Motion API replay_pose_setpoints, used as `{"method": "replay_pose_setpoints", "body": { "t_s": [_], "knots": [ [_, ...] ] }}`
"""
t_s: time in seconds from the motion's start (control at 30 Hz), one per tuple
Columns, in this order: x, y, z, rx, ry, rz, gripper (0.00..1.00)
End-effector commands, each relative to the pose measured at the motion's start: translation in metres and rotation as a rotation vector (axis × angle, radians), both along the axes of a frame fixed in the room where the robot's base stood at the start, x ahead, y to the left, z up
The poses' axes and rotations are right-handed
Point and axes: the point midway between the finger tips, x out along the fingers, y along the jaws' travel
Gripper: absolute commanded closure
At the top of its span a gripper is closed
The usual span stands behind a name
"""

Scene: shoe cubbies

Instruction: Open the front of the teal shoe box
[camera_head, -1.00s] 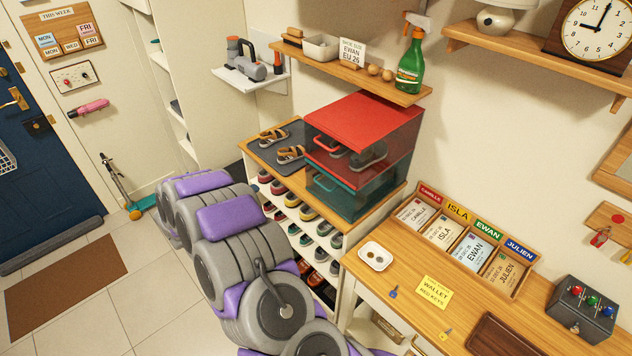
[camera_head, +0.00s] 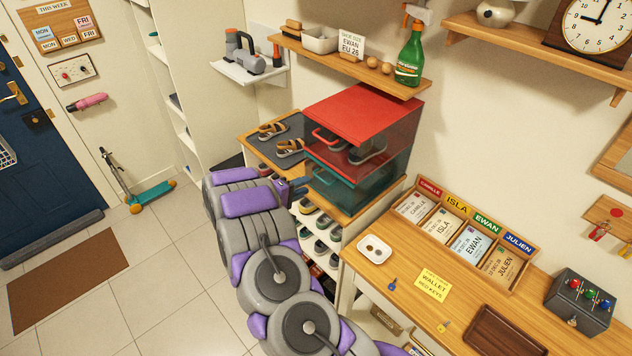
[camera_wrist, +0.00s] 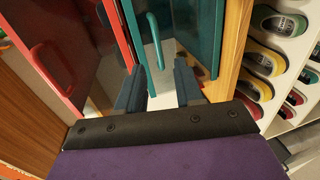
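The teal shoe box (camera_head: 362,192) sits beneath the red shoe box (camera_head: 372,112) on the wooden top of the shoe rack. Its see-through front appears shut. Its teal handle (camera_wrist: 154,40) shows upright in the wrist view, just beyond the gap between my fingertips. My gripper (camera_wrist: 160,78) is open and empty, its two dark blue fingers spread on either side of the handle's line. I cannot tell whether the fingers touch the front. In the head view my gripper (camera_head: 298,186) is at the left of the teal box's front, partly hidden by my arm.
The red box's handle (camera_wrist: 50,66) is close at the left in the wrist view. Sandals lie on a grey mat (camera_head: 262,148) beside the boxes. Shoe cubbies (camera_wrist: 275,60) with several shoes are below. A desk (camera_head: 400,275) stands at the right.

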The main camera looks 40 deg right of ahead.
Motion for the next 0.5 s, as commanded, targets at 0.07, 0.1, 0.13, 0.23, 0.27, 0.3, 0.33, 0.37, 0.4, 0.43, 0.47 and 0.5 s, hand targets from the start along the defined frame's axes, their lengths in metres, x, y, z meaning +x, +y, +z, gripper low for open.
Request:
{"method": "replay_pose_setpoints", "body": {
  "t_s": [0.07, 0.1, 0.13, 0.23, 0.27, 0.3, 0.33, 0.37, 0.4, 0.43, 0.47, 0.5],
  "knots": [
    [0.0, -0.017, -0.004, 0.0, 0.0, -0.002, 0.64],
    [0.001, -0.024, -0.006, 0.0, 0.001, -0.003, 0.64],
    [0.001, -0.029, -0.007, -0.001, 0.001, -0.003, 0.64],
    [0.003, -0.044, -0.01, -0.002, 0.0, -0.002, 0.64],
    [0.003, -0.048, -0.01, -0.002, -0.001, -0.002, 0.64],
    [0.004, -0.052, -0.011, -0.002, -0.001, -0.002, 0.64],
    [0.004, -0.055, -0.012, -0.002, -0.002, -0.001, 0.64],
    [0.005, -0.057, -0.012, -0.002, -0.002, -0.001, 0.64],
    [0.005, -0.06, -0.013, -0.002, -0.002, 0.0, 0.64],
    [0.005, -0.062, -0.013, -0.002, -0.002, 0.0, 0.64],
    [0.005, -0.063, -0.013, -0.002, -0.002, 0.0, 0.64],
    [0.005, -0.064, -0.014, -0.001, -0.001, 0.001, 0.64]
  ]
}}
